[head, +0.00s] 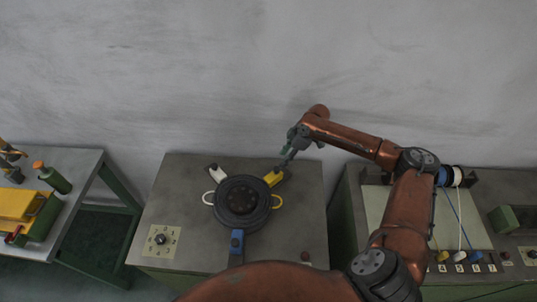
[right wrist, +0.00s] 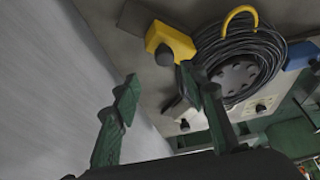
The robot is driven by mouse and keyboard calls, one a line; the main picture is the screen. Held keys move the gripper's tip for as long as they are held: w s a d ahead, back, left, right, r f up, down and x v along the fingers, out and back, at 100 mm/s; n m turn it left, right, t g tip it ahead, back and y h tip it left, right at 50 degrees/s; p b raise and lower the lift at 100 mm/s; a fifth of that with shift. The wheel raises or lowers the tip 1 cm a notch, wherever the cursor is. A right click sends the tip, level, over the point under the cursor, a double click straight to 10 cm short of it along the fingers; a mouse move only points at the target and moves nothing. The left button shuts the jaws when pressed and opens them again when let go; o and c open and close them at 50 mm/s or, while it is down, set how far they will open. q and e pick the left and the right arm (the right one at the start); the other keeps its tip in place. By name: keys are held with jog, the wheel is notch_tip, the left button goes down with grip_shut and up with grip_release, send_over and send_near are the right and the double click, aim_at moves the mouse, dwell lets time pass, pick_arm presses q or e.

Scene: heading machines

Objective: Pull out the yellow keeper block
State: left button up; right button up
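The yellow keeper block (head: 273,178) sits at the upper right of a round black coil unit on the middle bench. In the right wrist view the yellow block (right wrist: 171,40) has a dark round knob on its near face. My right gripper (head: 288,157) is just above and beyond the block's outer end. Its green fingers (right wrist: 158,92) are spread with nothing between them. The right finger overlaps the view near the knob; I cannot tell whether it touches. My left gripper (head: 14,172) shows only partly at the left edge, and its fingers are unclear.
A white block (head: 216,173) and a blue block (head: 237,241) also sit around the black cable coil (head: 241,203). A yellow hoop (head: 277,201) arches beside the coil. A dial plate (head: 161,241) is at the bench's front left. The wall is close behind.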

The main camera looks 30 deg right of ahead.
aim_at(277, 168)
jog(key=f, duration=0.1)
jog(key=a+f, duration=0.1)
jog(key=s+f, duration=0.1)
jog(key=shift+s+a+p, duration=0.1)
jog(key=shift+a+p, duration=0.15)
jog(key=shift+p, duration=0.15)
jog(key=w+f, duration=0.2)
jog(key=f, duration=0.1)
jog(key=shift+a, duration=0.4)
jog(key=shift+s+f, duration=0.2)
jog(key=shift+s, duration=0.05)
jog(key=shift+w+a+f, duration=0.1)
jog(key=shift+w+f, duration=0.1)
jog(key=shift+w, duration=0.05)
jog(key=shift+c, duration=0.9)
jog(key=shift+s+r, duration=0.1)
jog(key=shift+s, duration=0.05)
jog(key=c, duration=0.6)
grip_shut()
pick_arm(q)
jog(key=s, duration=0.3)
jog(key=shift+s+a+r, duration=0.15)
jog(key=shift+r, duration=0.2)
